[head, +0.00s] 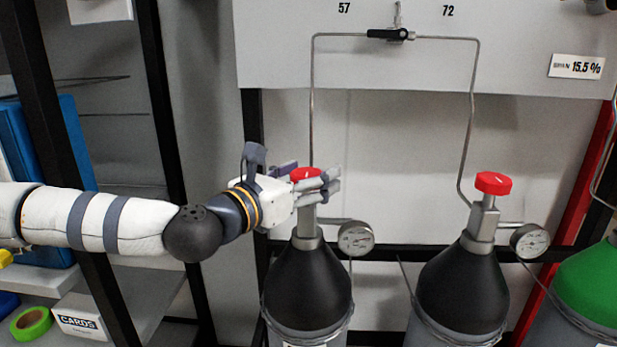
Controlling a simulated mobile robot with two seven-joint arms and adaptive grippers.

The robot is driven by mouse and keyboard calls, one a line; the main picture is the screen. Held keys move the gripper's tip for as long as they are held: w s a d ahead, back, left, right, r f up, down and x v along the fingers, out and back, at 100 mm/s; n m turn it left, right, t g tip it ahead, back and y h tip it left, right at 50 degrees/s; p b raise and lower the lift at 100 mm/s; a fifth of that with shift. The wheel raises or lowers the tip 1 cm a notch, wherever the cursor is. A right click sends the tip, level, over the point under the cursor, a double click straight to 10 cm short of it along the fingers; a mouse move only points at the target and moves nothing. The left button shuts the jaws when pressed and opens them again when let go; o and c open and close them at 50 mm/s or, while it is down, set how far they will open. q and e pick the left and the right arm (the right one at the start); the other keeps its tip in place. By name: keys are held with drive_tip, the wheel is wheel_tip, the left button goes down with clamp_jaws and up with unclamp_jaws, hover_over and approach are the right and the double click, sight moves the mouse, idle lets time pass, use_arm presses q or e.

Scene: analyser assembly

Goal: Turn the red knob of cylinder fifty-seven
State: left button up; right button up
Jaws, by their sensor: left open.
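Cylinder fifty-seven (308,285) is the black-topped gas cylinder below the "57" label (344,8). Its red knob (305,173) sits on top of the grey valve, partly hidden by my fingers. My left gripper (328,184) comes in from the left, with its open fingers around or right beside the knob. I cannot tell whether the fingers touch it. A pressure gauge (356,238) sticks out to the right of the valve. My right gripper is not in view.
Cylinder seventy-two (462,285) stands to the right with its own red knob (493,183) and gauge (529,240). A green-topped cylinder (590,285) is at the far right. Thin metal pipes (312,100) rise to a black switch valve (388,34). A black-framed shelf (165,120) stands at left.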

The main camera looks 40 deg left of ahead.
use_arm(q)
drive_tip(key=c, duration=1.2)
drive_tip(key=shift+o, duration=0.2)
drive_tip(key=shift+f+y, duration=0.1)
drive_tip(key=shift+y, duration=0.2)
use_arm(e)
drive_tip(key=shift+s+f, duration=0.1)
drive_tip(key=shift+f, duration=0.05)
